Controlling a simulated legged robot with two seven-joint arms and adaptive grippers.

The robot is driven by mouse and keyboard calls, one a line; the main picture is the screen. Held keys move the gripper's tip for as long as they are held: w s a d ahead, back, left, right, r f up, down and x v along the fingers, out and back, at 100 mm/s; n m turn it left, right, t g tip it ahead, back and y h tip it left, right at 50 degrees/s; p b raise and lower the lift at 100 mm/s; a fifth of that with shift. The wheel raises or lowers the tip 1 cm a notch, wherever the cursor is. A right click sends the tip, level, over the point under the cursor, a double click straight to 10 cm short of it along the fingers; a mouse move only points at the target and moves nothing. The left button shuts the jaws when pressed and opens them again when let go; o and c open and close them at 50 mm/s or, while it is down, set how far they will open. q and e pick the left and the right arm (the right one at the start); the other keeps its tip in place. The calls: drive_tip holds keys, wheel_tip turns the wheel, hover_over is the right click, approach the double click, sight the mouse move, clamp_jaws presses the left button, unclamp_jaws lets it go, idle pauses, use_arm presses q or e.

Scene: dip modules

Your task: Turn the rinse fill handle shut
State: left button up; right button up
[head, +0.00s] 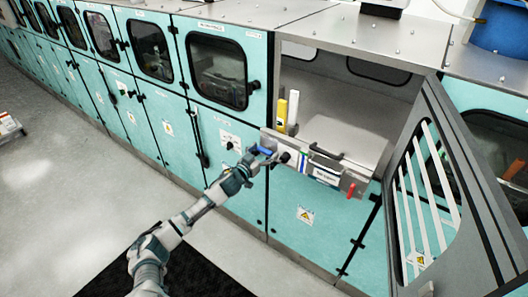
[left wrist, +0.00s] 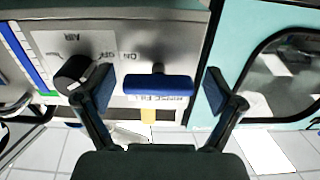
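The rinse fill handle is a blue bar (left wrist: 158,85) on a grey control panel (left wrist: 180,35). In the left wrist view it lies level across the picture, over a partly hidden upside-down label. It also shows in the head view as a small blue piece (head: 265,150). My left gripper (left wrist: 160,90) is open, with one finger on each side of the handle and a visible gap to both ends. In the head view my left gripper (head: 257,160) is at the panel. My right gripper is not in view.
A black knob (left wrist: 73,73) marked AIR sits close to my left gripper's finger. In the head view an open grey door (head: 455,190) with a slatted window stands at right. A red handle (head: 351,190) is on the panel's right end.

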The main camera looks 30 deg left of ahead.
use_arm(q)
drive_tip(key=shift+d, duration=0.1)
drive_tip(key=c, duration=1)
